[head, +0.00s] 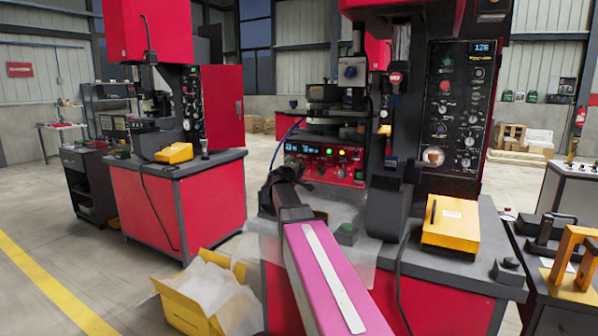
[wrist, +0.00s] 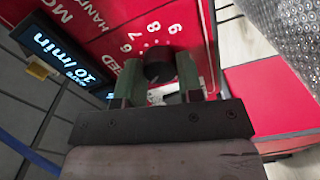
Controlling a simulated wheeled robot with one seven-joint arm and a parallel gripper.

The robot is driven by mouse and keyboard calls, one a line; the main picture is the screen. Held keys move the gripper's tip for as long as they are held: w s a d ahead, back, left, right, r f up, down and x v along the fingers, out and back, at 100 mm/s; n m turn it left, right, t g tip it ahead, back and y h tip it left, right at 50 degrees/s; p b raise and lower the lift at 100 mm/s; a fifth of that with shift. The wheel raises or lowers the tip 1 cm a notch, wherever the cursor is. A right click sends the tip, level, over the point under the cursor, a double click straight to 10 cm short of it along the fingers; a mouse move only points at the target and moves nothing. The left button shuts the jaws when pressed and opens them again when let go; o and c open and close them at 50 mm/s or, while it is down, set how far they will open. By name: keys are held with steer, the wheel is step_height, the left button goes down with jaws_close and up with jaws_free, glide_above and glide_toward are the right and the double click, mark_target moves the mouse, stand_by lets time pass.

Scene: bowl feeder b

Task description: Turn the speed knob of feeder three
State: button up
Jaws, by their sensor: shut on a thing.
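The black speed knob (wrist: 158,68) stands on a red control panel (wrist: 120,22) in the wrist view, ringed by white dial numbers. My gripper (wrist: 157,75) has its two green fingers on either side of the knob, shut on it. My gripper and arm hide the knob there. I cannot read a feeder number.
A black press column with a panel of dials (head: 455,110) stands right of the feeder. A yellow box (head: 450,222) sits on the bench at right. A second red machine (head: 175,205) is at left, and an open yellow carton (head: 190,300) lies on the floor.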

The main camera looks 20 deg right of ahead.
steer(key=shift+m, duration=1.6)
steer(key=o, duration=0.9)
steer(key=shift+o, duration=0.2)
steer(key=v, duration=1)
steer(key=shift+s+a, duration=0.25)
steer(key=shift+a, duration=0.05)
